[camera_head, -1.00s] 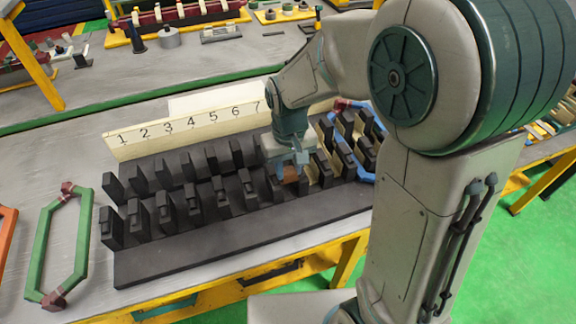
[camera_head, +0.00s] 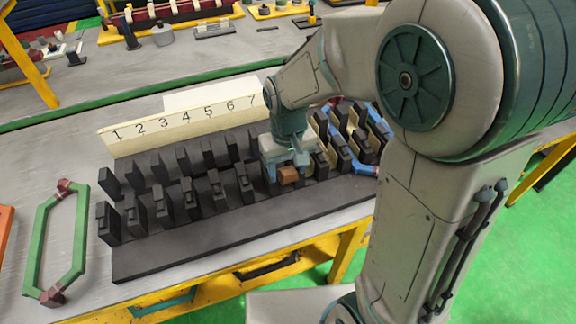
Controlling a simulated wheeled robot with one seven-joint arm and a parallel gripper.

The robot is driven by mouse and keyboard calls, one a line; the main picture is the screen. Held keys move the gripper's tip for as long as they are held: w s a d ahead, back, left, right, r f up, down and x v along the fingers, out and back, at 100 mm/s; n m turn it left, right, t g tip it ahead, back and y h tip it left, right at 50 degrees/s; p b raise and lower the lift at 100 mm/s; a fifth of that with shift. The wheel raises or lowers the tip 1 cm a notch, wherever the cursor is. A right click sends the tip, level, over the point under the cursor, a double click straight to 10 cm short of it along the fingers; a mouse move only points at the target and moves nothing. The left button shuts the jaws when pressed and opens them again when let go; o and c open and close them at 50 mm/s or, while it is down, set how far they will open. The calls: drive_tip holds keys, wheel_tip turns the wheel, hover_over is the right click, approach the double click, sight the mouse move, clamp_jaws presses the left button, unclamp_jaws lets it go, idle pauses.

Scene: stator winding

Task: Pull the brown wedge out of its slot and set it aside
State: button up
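The brown wedge (camera_head: 288,176) is a small block at the right part of the black slotted stator base (camera_head: 200,252), near the front row of upright black blocks. My gripper (camera_head: 288,166) points down over it, with its blue-grey fingers at either side of the wedge's upper part. It appears shut on the wedge, though the inner finger faces are hidden. The front face of the wedge shows below the fingers. I cannot make out how much of its lower end is still in the slot.
A numbered cream strip (camera_head: 185,124) stands behind the black blocks. A green coil (camera_head: 40,240) lies left of the base. Cream and blue coils (camera_head: 345,150) fill slots at the right. My arm hides the table's right side. Bare table shows behind the strip.

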sight(288, 172)
drive_tip(key=shift+r, duration=0.1)
wheel_tip(288, 172, up, 14)
drive_tip(key=shift+f, duration=0.2)
idle(0.6)
drive_tip(key=s+d+f+m+t, duration=0.3)
drive_tip(key=s+d+f, duration=0.2)
drive_tip(key=s+d, duration=0.6)
idle(0.7)
